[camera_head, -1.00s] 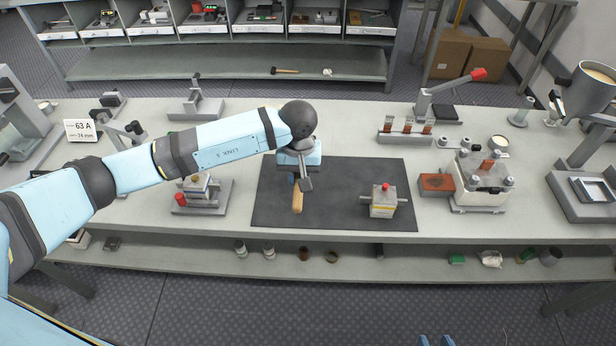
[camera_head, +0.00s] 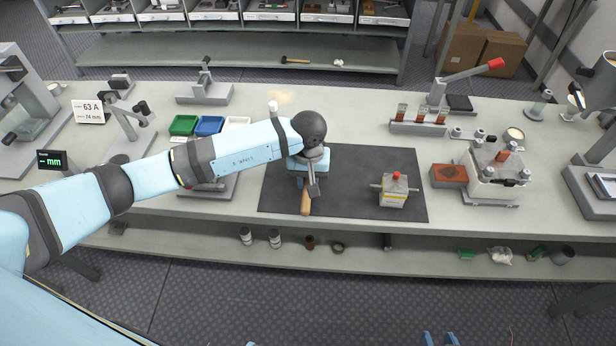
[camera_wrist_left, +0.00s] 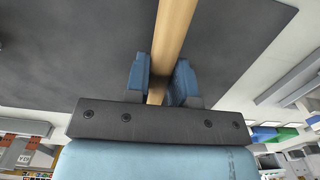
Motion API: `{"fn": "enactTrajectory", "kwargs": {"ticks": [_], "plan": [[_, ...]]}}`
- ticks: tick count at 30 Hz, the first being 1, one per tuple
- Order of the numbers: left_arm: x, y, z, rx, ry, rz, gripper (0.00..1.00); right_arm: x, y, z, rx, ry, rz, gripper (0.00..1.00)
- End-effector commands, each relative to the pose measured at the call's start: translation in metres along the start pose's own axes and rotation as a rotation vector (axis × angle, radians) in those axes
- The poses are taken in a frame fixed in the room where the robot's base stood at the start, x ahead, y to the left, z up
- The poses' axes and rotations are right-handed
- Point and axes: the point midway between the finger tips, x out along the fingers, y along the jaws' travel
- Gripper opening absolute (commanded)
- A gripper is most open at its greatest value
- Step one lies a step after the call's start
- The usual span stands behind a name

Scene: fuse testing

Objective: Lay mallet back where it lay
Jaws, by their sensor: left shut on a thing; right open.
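My left gripper (camera_head: 302,184) is shut on the wooden handle of the mallet (camera_head: 306,204), over the dark mat (camera_head: 350,160). The handle's end points toward the front of the bench. A grey part beside the gripper may be the mallet's head, but my wrist hides much of it. In the left wrist view the light wooden handle (camera_wrist_left: 174,35) runs between the two blue fingers (camera_wrist_left: 161,82), with the dark mat behind. I cannot tell whether the mallet touches the mat. My right gripper (camera_head: 440,339) is open at the bottom edge, away from the bench, with only its tips showing.
A grey block with a red button (camera_head: 393,190) stands on the mat's right part. A brick-coloured block (camera_head: 449,175) and a clamp fixture (camera_head: 494,180) stand right of the mat. Coloured trays (camera_head: 208,126) lie behind my left arm. The mat's middle is clear.

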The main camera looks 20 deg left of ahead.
Motion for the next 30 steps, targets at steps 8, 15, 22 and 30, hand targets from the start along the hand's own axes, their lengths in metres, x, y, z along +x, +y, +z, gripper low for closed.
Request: {"fn": "enactTrajectory", "kwargs": {"ticks": [8, 15, 22, 30], "plan": [[0.000, 0.000, 0.000, 0.000, 0.001, 0.000, 0.00, 0.001, 0.000, 0.001, 0.000, 0.000, 0.000, 0.43], [0.005, 0.000, -0.001, 0.000, 0.001, 0.000, 0.00, 0.003, 0.000, 0.005, 0.000, 0.000, 0.000, 0.43], [0.010, 0.000, -0.001, 0.000, 0.001, 0.000, 0.00, 0.005, 0.000, 0.008, 0.000, 0.000, -0.001, 0.43], [0.011, 0.000, -0.001, 0.000, 0.001, 0.000, 0.53, 0.006, -0.001, 0.009, 0.000, -0.001, -0.002, 0.43]]}}
